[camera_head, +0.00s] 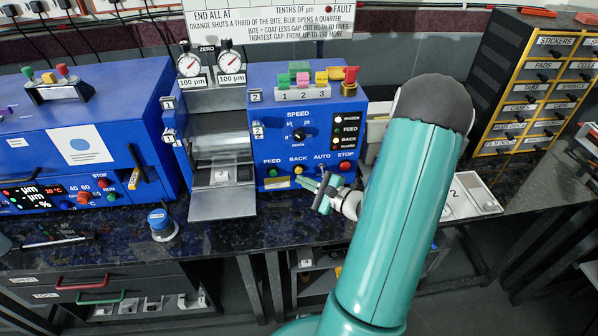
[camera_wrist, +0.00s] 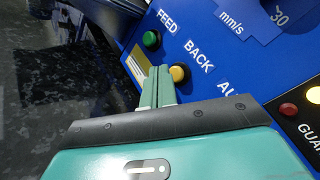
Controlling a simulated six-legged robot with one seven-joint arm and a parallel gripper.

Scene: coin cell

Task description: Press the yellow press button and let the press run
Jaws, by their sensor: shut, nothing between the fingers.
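The blue machine (camera_head: 320,130) has a row of buttons marked FEED, BACK, AUTO and STOP. A yellow button (camera_wrist: 177,73) sits by the word BACK in the wrist view; the same yellow button (camera_head: 298,170) shows small in the head view. My gripper (camera_wrist: 158,72) is shut and empty. Its fingertips are just left of the yellow button in the wrist view, close to the panel. I cannot tell whether they touch it. In the head view my gripper (camera_head: 302,181) is in front of the lower panel.
A green button (camera_wrist: 151,39) lies near the yellow one, and a red STOP button (camera_head: 345,166) is to the right. A metal tray (camera_head: 222,204) juts out left of the panel. A blue-topped jar (camera_head: 159,220) stands on the dark bench. A drawer cabinet (camera_head: 540,75) is at right.

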